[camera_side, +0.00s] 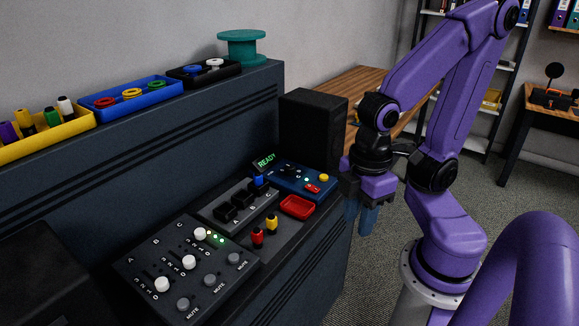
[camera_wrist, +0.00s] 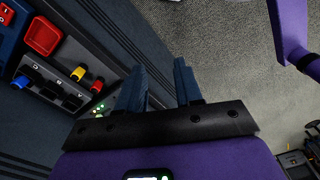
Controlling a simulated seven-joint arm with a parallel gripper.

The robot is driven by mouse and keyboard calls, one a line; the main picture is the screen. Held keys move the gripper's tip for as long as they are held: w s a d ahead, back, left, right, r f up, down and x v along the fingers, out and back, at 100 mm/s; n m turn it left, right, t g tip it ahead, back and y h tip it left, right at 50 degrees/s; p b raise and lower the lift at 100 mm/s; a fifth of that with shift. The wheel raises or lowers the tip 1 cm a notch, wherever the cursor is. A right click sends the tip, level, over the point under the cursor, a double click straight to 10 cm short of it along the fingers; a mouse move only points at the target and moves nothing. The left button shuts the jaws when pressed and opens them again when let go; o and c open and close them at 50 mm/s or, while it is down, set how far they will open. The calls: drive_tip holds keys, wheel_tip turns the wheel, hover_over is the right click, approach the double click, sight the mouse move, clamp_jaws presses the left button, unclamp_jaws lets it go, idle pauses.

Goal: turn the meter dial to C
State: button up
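The meter (camera_side: 318,192) is a blue box at the far end of the console, with a green "READY" display (camera_side: 265,161) standing behind it. On its top are a small dark dial (camera_side: 285,172), a red part and a yellow button; the dial's pointer and letters are too small to read. In the wrist view only a corner of the meter (camera_wrist: 10,38) shows, at the upper left, and the dial is not in sight. My gripper (camera_side: 361,222) hangs right of the meter, beyond the console's edge and over the floor. In the wrist view its blue fingers (camera_wrist: 160,68) are apart with nothing between them.
A red tray (camera_side: 297,207) lies in front of the meter. Beside it are a socket block (camera_side: 232,207) with a blue plug, a red plug (camera_side: 257,236) and a yellow plug (camera_side: 272,222). A fader panel (camera_side: 180,270) is nearer. A tall black box (camera_side: 313,130) stands behind the meter.

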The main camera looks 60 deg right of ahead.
drive_tip(key=o, duration=0.4)
drive_tip(key=w+r, duration=0.1)
drive_tip(key=w, duration=0.8)
drive_tip(key=shift+a+r, duration=0.35)
drive_tip(key=shift+a, duration=0.1)
drive_tip(key=m, duration=0.1)
hover_over(291, 166)
drive_tip(key=shift+h, duration=0.3)
wheel_tip(291, 166, down, 17)
drive_tip(key=shift+f, duration=0.15)
drive_tip(key=c, duration=1)
